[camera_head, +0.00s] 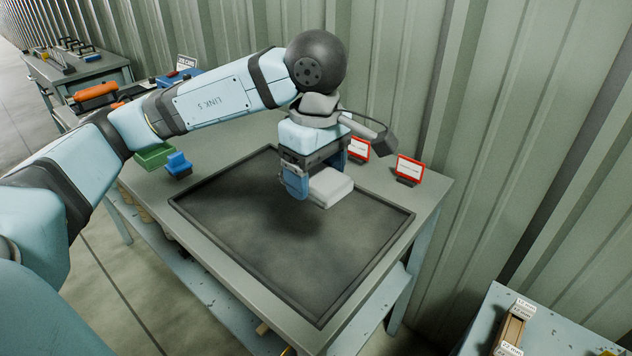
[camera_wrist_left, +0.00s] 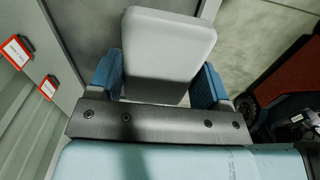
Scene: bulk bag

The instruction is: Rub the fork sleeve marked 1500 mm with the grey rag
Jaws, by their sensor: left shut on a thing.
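My left gripper (camera_head: 318,182) is shut on a pale grey folded pad, which looks like the grey rag (camera_head: 331,187). It holds the rag above the dark mat on the table. In the left wrist view the rag (camera_wrist_left: 168,48) sticks out from between the blue fingers of my left gripper (camera_wrist_left: 163,82). I cannot make out a fork sleeve marked 1500 mm in either view. My right gripper is not in view.
The dark rimmed mat (camera_head: 235,230) is bare. Two red-framed cards (camera_head: 409,168) stand at the table's back right, near the corrugated wall. A green bin (camera_head: 154,155) and a blue block (camera_head: 178,163) are at the left. A bench with labelled slots (camera_head: 510,332) is at the lower right.

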